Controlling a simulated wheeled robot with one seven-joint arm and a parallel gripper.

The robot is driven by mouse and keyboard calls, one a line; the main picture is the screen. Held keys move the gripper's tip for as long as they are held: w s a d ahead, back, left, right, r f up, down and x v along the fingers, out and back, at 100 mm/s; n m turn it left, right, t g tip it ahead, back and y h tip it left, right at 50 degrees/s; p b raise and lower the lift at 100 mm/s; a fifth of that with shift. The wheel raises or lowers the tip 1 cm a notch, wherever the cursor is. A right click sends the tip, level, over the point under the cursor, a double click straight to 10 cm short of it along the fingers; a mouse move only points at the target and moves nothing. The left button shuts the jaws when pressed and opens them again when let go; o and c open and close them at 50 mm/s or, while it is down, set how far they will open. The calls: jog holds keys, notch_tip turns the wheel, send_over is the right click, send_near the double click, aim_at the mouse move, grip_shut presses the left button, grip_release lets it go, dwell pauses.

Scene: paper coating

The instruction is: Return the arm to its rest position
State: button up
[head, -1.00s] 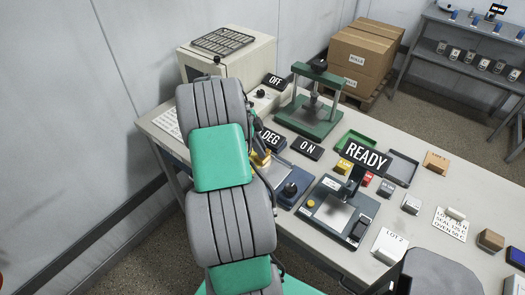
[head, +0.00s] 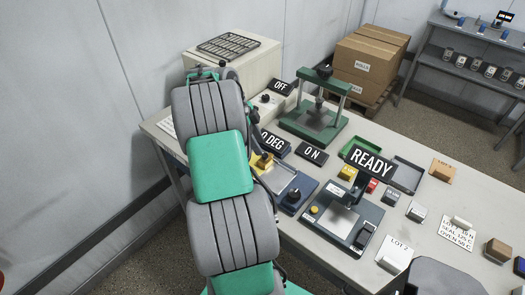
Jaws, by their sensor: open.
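My arm of grey ribbed joints and green links rises through the left middle of the head view, in front of the left end of the bench. A green part of my arm shows at its far end, just in front of the pale oven-like box (head: 262,62). My gripper cannot be made out; it appears hidden behind the arm. Nothing held is visible.
On the bench (head: 320,248) stand a green press (head: 318,115), a blue device (head: 292,192), a dark-blue device (head: 340,218), a READY sign (head: 371,162) and small blocks. Cartons (head: 370,62) and a shelf (head: 475,65) are behind. A wall is at left.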

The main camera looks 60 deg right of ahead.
jog(key=shift+v, duration=1.4)
